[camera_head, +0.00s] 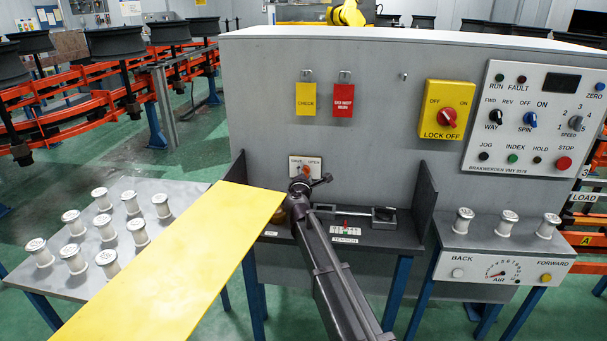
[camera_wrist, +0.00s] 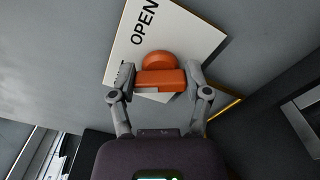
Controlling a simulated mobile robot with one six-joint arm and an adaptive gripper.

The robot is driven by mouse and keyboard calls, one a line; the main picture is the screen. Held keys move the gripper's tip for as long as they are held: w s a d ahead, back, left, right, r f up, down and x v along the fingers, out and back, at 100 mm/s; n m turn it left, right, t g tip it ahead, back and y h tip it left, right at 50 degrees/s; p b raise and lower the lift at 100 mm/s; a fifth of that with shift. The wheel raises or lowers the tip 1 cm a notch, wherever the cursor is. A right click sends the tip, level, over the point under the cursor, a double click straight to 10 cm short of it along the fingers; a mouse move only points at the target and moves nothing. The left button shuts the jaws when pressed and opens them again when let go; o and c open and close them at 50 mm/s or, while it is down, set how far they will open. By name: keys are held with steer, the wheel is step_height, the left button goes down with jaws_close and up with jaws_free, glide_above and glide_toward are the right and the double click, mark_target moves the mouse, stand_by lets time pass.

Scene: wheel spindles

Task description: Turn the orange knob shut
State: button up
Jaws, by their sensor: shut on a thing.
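The orange knob (camera_head: 306,170) sits on a small white plate (camera_head: 294,161) on the grey panel, low above the bench. In the wrist view the knob (camera_wrist: 160,77) has a round body with a raised bar, and the word OPEN shows on the tilted white plate (camera_wrist: 175,28) beside it. My gripper (camera_wrist: 160,84) has one finger on each side of the knob and is shut on it. In the head view my gripper (camera_head: 303,184) and arm reach up to the plate and hide the lower part of the knob.
Dark side walls (camera_head: 426,200) flank the bench niche. A tool and a small labelled block (camera_head: 346,231) lie on its bench, right of my arm. A yellow lock-off switch (camera_head: 447,109) and a control panel (camera_head: 530,120) are further right. White spools (camera_head: 138,232) stand on a left table.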

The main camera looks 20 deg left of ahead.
steer(key=shift+w+r+n, duration=0.1)
steer(key=shift+n, duration=1.4)
steer(key=o, duration=1.2)
steer(key=shift+c, duration=0.2)
steer(key=v, duration=1.2)
